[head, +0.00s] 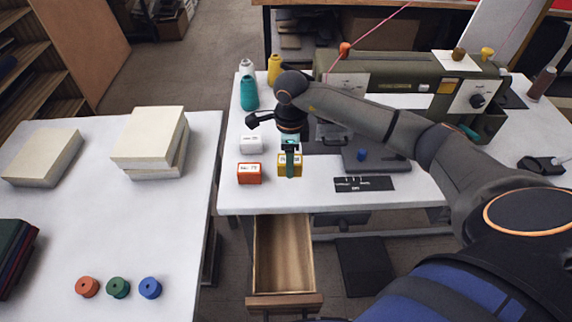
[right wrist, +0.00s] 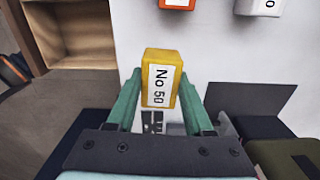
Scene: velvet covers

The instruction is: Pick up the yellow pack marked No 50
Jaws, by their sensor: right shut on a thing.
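The yellow pack (head: 283,168) marked No 50 is at the front of the sewing table, to the right of the red-orange pack (head: 249,174). In the right wrist view the yellow pack (right wrist: 158,72) has its white label facing the camera. My right gripper (head: 290,165) comes down over it from above. In the right wrist view the two green fingers of my right gripper (right wrist: 162,85) are shut on its sides. I cannot tell whether the pack is clear of the tabletop. My left gripper is not in view.
A white pack (head: 251,144) stands behind the red-orange one. An open, empty drawer (head: 284,255) juts out below the table's front edge. A sewing machine (head: 400,75) and a black ruler-like plate (head: 364,184) are to the right. Thread cones (head: 249,93) stand at the back left.

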